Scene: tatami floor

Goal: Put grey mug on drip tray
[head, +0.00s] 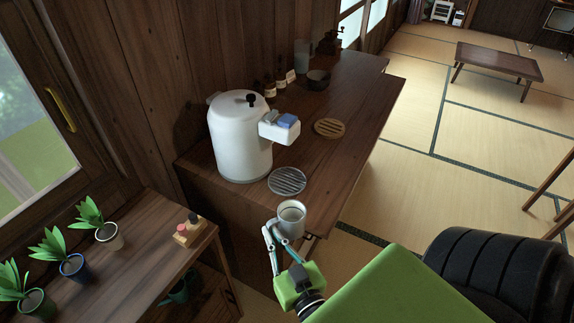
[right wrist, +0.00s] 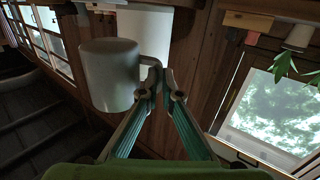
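The grey mug (head: 291,219) is upright just off the near end of the wooden counter. In the right wrist view the mug (right wrist: 108,76) shows large at the left, with its handle at the fingertips. My right gripper (head: 269,230) is shut on the mug's handle; its fingers also show in the right wrist view (right wrist: 160,75). The drip tray (head: 287,181), a round grey slatted disc, lies on the counter in front of the white dispenser (head: 240,140), a short way beyond the mug and apart from it. My left gripper is not in view.
A round wooden trivet (head: 330,128) and a dark bowl (head: 318,79) stand farther along the counter (head: 345,155). A lower shelf (head: 150,250) at the left holds several potted plants and a small wooden block with knobs (head: 188,231). A black chair (head: 500,270) is at the right.

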